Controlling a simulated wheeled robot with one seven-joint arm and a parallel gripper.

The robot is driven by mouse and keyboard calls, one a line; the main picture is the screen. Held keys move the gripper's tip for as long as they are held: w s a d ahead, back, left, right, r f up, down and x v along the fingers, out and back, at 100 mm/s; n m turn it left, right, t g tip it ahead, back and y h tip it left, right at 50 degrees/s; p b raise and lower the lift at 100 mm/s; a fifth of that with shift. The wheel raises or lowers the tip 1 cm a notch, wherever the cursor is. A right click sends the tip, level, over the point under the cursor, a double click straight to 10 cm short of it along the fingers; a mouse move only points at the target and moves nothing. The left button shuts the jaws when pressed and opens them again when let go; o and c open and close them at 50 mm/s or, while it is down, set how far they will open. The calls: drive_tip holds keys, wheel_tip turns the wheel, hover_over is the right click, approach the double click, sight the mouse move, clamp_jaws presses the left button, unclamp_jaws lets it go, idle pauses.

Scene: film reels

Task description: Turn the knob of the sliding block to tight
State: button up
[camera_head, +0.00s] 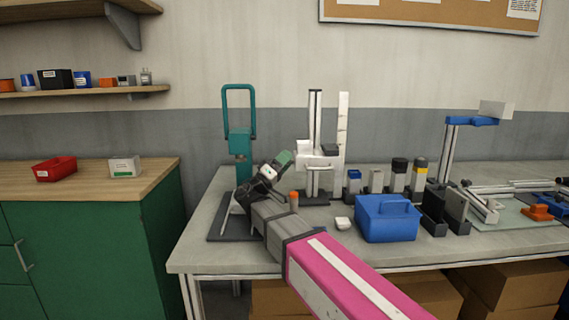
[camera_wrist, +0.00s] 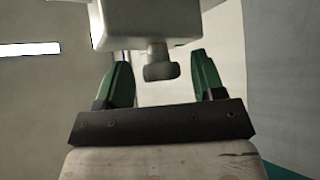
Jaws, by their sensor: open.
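The white sliding block (camera_head: 318,161) sits on an upright height-gauge column (camera_head: 315,118) on the grey workbench. In the wrist view the block (camera_wrist: 150,22) fills the top centre, with its grey knob (camera_wrist: 160,70) sticking out below it on a short stem. My gripper (camera_wrist: 161,78) is open, with one green finger on each side of the knob and visible gaps to both. In the head view my gripper (camera_head: 280,163) is just left of the block; I cannot make out the knob there.
A teal press (camera_head: 239,135) stands close to the left of my gripper. An orange-topped cylinder (camera_head: 294,199), a small white piece (camera_head: 342,223) and a blue caddy (camera_head: 388,220) are near my arm. Several dark-based holders line the bench to the right.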

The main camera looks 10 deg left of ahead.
drive_tip(key=s+a+r, duration=0.5)
drive_tip(key=s+r, duration=0.5)
drive_tip(key=r, duration=0.1)
drive_tip(key=shift+s+a, duration=0.15)
drive_tip(key=shift+s, duration=0.05)
drive_tip(key=shift+s+f, duration=0.1)
